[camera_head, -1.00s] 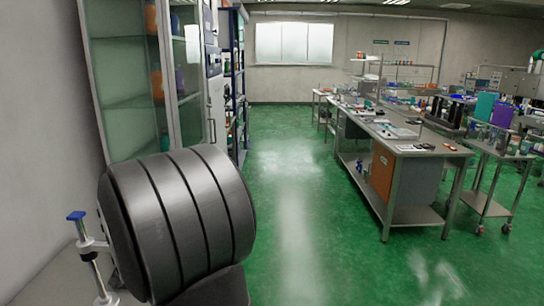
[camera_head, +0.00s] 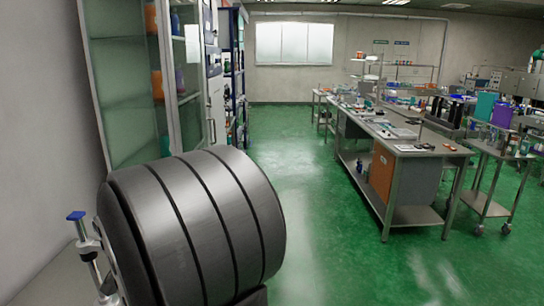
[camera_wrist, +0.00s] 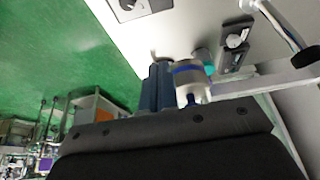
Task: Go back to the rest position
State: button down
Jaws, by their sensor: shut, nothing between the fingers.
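In the wrist view my gripper (camera_wrist: 158,88) shows as two blue-grey fingers side by side, closed together with nothing seen between them. They point down over a white work surface (camera_wrist: 182,22). Just right of the fingers is a white and blue cylindrical piece (camera_wrist: 189,77) on a light metal arm (camera_wrist: 262,82). I cannot tell whether the fingers touch it. In the head view my large dark ridged arm link fills the lower left and hides the gripper. A metal post with a blue top (camera_head: 76,216) stands left of that link.
A grey holder (camera_wrist: 235,42) and a dark-centred plate (camera_wrist: 130,8) lie on the white surface. A metal rod with a black end (camera_wrist: 306,56) rises at right. A glass cabinet (camera_head: 125,95) stands behind my arm. Green floor (camera_head: 300,230) is open toward the steel bench (camera_head: 410,150).

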jog(key=v, duration=0.8)
jog(key=w+f, duration=0.7)
jog(key=f, duration=0.2)
jog(key=s+a+m+h, duration=0.2)
jog(key=s+a+m, duration=0.5)
jog(key=s+a, duration=0.9)
jog(key=shift+s+a+g+h, duration=0.3)
jog(key=shift+s+a+g, duration=0.1)
jog(key=shift+s, duration=0.95)
jog(key=c, duration=2.2)
grip_release()
